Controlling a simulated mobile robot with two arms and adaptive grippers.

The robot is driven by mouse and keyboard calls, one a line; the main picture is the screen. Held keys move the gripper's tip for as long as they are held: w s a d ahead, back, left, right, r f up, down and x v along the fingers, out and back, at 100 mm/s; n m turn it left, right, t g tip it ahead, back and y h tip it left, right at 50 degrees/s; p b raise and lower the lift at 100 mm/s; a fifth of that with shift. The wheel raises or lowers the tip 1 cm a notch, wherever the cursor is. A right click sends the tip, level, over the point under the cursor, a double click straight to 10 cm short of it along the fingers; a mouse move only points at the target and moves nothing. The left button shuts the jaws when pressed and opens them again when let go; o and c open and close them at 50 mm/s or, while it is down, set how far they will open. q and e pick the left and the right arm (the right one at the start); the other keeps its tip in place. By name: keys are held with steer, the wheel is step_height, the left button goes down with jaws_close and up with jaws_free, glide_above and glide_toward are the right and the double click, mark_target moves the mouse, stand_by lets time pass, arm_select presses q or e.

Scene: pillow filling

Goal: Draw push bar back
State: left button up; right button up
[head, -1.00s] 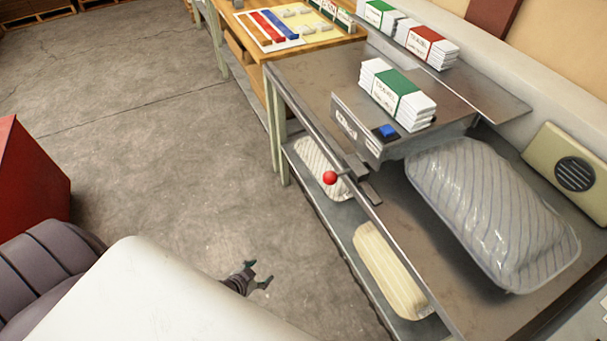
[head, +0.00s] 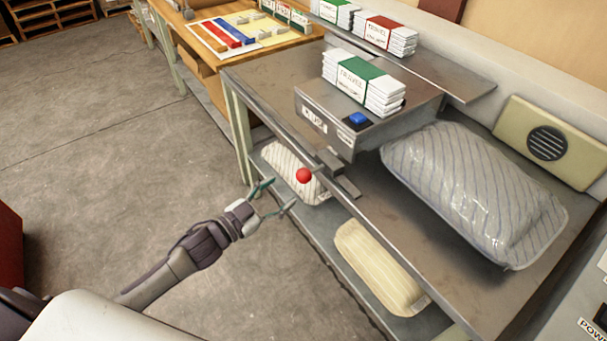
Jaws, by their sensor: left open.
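The push bar's red ball knob (head: 304,176) sticks out at the front edge of the metal table, on a short grey bar. A striped pillow in clear wrap (head: 470,190) lies on the table right of the box. My right gripper is not in view.
White packs with a green band (head: 362,82) lie on the box. More packs (head: 384,34) lie on the rear shelf. Striped pillows (head: 378,266) lie on the lower shelf. A wooden table (head: 285,40) stands beyond. The floor (head: 110,160) at left is clear.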

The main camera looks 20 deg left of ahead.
mark_target(298, 180)
arm_select(q)
steer(key=x, duration=0.8)
steer(key=shift+w+d, duration=0.15)
steer(key=shift+w, duration=0.15)
jaws_close()
